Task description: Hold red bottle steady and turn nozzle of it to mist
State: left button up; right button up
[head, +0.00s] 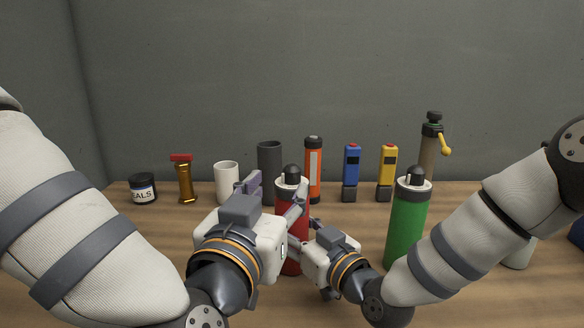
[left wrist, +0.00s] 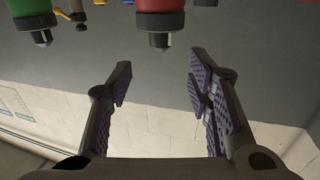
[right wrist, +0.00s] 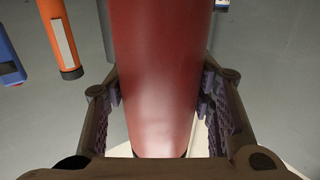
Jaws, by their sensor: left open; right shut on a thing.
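The red bottle (head: 294,222) stands upright on the bench, with a white collar and a black nozzle (head: 291,172) on top. My right gripper (right wrist: 160,108) is shut on the body of the red bottle, one finger on each side. My left gripper (head: 278,190) is open beside the upper part of the bottle in the head view. In the left wrist view its two padded fingers (left wrist: 160,85) are apart with nothing between them. The black nozzle (left wrist: 159,40) hangs into the top of that view, beyond the fingertips. The nozzle's setting marks cannot be read.
A green bottle (head: 407,225) with a similar nozzle stands to the right. The left bench front is hidden by my arm.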

aim_at(289, 172)
pick_arm(q)
jog(key=x, duration=1)
jog(key=shift+a, duration=0.1)
grip_shut()
